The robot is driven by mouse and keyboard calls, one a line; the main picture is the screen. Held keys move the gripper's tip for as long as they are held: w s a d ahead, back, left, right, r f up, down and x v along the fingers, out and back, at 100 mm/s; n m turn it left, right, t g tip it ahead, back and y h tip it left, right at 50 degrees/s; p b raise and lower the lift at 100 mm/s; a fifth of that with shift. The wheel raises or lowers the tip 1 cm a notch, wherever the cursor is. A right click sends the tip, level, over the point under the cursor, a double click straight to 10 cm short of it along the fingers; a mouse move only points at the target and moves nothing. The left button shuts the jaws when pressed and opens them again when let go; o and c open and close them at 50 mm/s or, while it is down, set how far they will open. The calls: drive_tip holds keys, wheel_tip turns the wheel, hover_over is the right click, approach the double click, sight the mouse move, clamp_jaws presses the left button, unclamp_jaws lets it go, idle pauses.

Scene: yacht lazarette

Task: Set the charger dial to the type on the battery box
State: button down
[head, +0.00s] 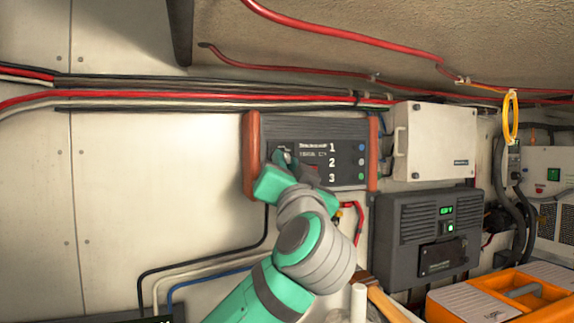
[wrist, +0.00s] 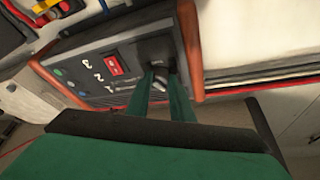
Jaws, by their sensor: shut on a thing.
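The charger (head: 344,180) is a dark grey panel between two red-brown side rails on the wall. It carries the numbers 1, 2 and 3 beside a column of small round lights. It also shows, turned round, in the wrist view (wrist: 92,88). My gripper (head: 282,160) is at the panel's left part. In the wrist view my gripper's green fingers (wrist: 159,88) are closed around the dark dial (wrist: 158,74), beside a red switch (wrist: 116,64). The fingers partly cover the dial, and I cannot read its setting. I cannot identify the battery box or its type label for certain.
A white box (head: 434,141) is mounted right of the charger. Below it is a dark grey unit (head: 427,235) with green lit displays. An orange case (head: 510,292) with light lid panels stands at lower right. Red, black and white cables run along the wall above.

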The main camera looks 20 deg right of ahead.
drive_tip(key=shift+a+r+m+g+h, duration=0.1)
drive_tip(key=shift+r+m+g+h, duration=0.2)
drive_tip(key=shift+m+g, duration=1.55)
drive_tip(key=shift+a+r+m+g+h, duration=0.15)
drive_tip(key=shift+m+h, duration=0.2)
drive_tip(key=shift+m, duration=3.2)
drive_tip(key=shift+a+r+m+g+h, duration=0.2)
drive_tip(key=shift+m+g, duration=0.7)
drive_tip(key=shift+m, duration=1.8)
drive_tip(key=shift+d, duration=0.15)
drive_tip(key=c, duration=1.6)
unclamp_jaws()
drive_tip(key=shift+s+d, duration=0.1)
drive_tip(key=shift+s, duration=0.05)
